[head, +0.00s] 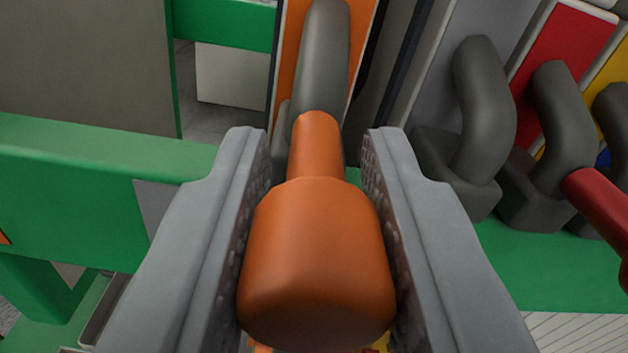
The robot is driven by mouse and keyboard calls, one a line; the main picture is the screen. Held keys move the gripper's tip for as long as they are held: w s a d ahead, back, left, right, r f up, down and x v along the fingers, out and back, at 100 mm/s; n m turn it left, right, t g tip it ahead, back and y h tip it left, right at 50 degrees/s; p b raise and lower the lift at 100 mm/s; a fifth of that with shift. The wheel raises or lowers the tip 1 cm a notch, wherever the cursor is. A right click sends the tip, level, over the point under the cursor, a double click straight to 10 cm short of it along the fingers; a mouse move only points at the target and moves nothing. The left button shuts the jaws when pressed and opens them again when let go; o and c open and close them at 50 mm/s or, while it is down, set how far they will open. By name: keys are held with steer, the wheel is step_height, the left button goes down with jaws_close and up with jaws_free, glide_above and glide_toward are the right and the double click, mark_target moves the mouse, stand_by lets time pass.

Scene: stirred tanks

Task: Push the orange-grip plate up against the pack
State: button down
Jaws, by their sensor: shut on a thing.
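My gripper (317,150) is in the lower middle of the head view, its two grey jaws shut on the thick orange grip (316,262). The grip narrows to a neck that joins a curved grey arm (325,60) on the orange-grip plate (292,45). This plate stands upright at top centre, partly hidden behind its arm. The pack (475,75) of upright plates is to its right, with grey, red and yellow faces and similar grey arms. A narrow dark gap shows between the orange-grip plate and the pack's nearest plate. Its depth is hard to judge.
A green rail (95,185) runs across at the left, and green frame continues under the pack at the right. A large grey panel (85,60) stands at upper left. A red grip (600,205) sticks out at the right edge. Open space lies left of the orange-grip plate.

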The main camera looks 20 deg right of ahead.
steer(key=shift+s+d, duration=0.2)
steer(key=shift+d, duration=0.5)
steer(key=shift+s+d, duration=0.2)
steer(key=shift+d, duration=0.45)
steer(key=c, duration=1.5)
jaws_free()
steer(key=o, duration=0.3)
steer(key=shift+d, duration=0.2)
steer(key=shift+o, duration=0.2)
steer(key=shift+s+a, duration=0.1)
steer(key=shift+s, duration=0.05)
steer(key=v, duration=1.7)
steer(key=shift+s+r, duration=0.1)
